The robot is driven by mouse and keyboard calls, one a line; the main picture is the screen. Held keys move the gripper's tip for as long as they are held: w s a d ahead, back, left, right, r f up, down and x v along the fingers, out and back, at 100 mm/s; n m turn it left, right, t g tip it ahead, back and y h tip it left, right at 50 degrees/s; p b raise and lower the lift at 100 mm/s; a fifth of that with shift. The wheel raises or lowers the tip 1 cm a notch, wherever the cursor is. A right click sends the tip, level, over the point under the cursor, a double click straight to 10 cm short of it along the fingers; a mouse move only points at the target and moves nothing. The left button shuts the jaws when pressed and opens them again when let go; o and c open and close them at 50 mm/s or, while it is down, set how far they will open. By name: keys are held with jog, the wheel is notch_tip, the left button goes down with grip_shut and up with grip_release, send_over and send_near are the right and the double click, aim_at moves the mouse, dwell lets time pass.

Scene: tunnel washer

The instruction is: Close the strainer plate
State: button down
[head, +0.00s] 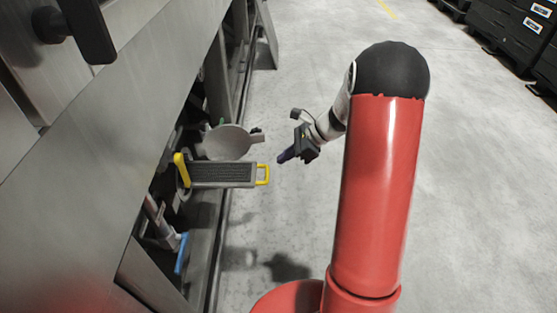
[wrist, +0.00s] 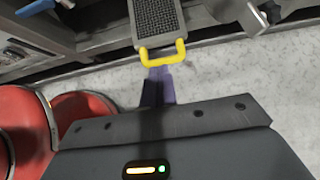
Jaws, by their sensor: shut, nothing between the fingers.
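The strainer plate (head: 222,173) is a dark, ribbed grey panel with a yellow handle (head: 263,174) at its right end. It sticks out from the washer's side over the floor. In the wrist view the plate (wrist: 158,20) shows as a perforated mesh in a grey frame, with its yellow handle (wrist: 162,54) nearest me. My gripper (head: 282,158) is shut and empty, just right of the handle in the head view. In the wrist view the fingertips (wrist: 158,74) are just below the handle; whether they touch it I cannot tell.
A grey funnel-like bowl (head: 228,142) sits behind the plate. A yellow part (head: 182,170) is at the plate's inner end. A blue-handled valve (head: 181,253) is lower on the washer (head: 105,150). The floor (head: 300,40) is clear; dark crates (head: 510,35) stand far right.

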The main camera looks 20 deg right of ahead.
aim_at(192, 173)
jog(key=x, duration=0.8)
jog(key=shift+a+f, duration=0.15)
jog(key=shift+a, duration=0.1)
jog(key=w+a, duration=0.2)
jog(key=a, duration=0.5)
jog(key=w+a, duration=0.2)
jog(key=a, duration=0.5)
jog(key=w+a, duration=0.3)
jog(key=a, duration=0.4)
jog(key=shift+a+p, duration=0.35)
jog(key=shift+p, duration=0.05)
